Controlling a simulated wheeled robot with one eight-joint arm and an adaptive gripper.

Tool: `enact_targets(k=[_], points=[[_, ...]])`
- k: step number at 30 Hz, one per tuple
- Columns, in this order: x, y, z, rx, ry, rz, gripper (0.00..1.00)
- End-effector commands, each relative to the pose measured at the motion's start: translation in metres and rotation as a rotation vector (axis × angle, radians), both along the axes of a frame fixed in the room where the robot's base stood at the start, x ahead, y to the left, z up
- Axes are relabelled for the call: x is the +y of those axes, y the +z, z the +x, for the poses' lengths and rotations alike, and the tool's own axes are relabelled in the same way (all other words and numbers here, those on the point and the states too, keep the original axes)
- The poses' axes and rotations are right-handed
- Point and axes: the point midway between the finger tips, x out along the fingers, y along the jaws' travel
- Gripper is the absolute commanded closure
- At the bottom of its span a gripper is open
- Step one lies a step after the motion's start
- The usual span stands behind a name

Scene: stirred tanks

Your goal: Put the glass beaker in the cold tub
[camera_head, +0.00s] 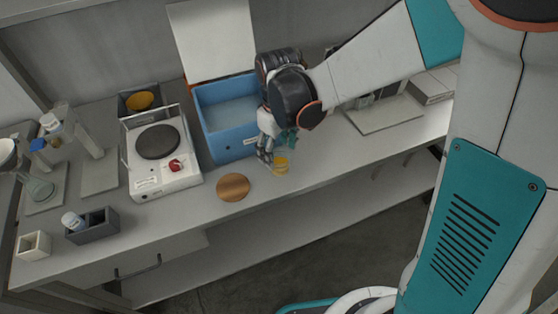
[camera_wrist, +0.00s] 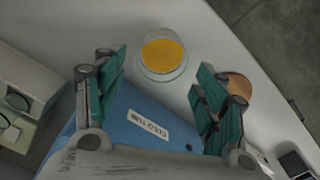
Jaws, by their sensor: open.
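The glass beaker (camera_head: 281,165) holds a yellow-orange liquid and stands upright on the bench, just in front of the blue cold tub (camera_head: 233,144). In the wrist view the beaker (camera_wrist: 162,55) shows beyond and between my fingertips. My gripper (camera_head: 267,150) is open and empty, close to the beaker at the tub's front right corner. The fingers (camera_wrist: 157,88) are spread on either side with nothing between them. The tub's lid (camera_head: 212,38) stands open and water shows inside. Its label, partly legible, shows in the wrist view (camera_wrist: 148,125).
A round cork mat (camera_head: 233,187) lies left of the beaker near the bench's front edge. A hot plate (camera_head: 160,160) with a red knob stands left of the tub. A dark box with an orange-yellow dish (camera_head: 140,101) is behind it. Stands, glassware and small boxes (camera_head: 92,225) fill the left end.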

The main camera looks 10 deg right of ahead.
Motion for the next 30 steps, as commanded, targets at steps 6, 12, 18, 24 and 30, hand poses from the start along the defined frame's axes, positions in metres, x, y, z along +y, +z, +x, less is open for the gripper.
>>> enact_targets(k=[6, 12, 18, 24, 30], points=[[0.001, -0.032, 0.000, 0.000, 0.000, 0.000, 0.35], [0.001, -0.049, 0.000, 0.000, 0.000, 0.000, 0.35], [0.001, -0.047, -0.001, 0.000, 0.000, 0.000, 0.39], [0.001, -0.047, -0.001, 0.000, 0.000, 0.000, 0.84], [0.001, -0.047, -0.001, 0.000, 0.000, 0.000, 0.88]])
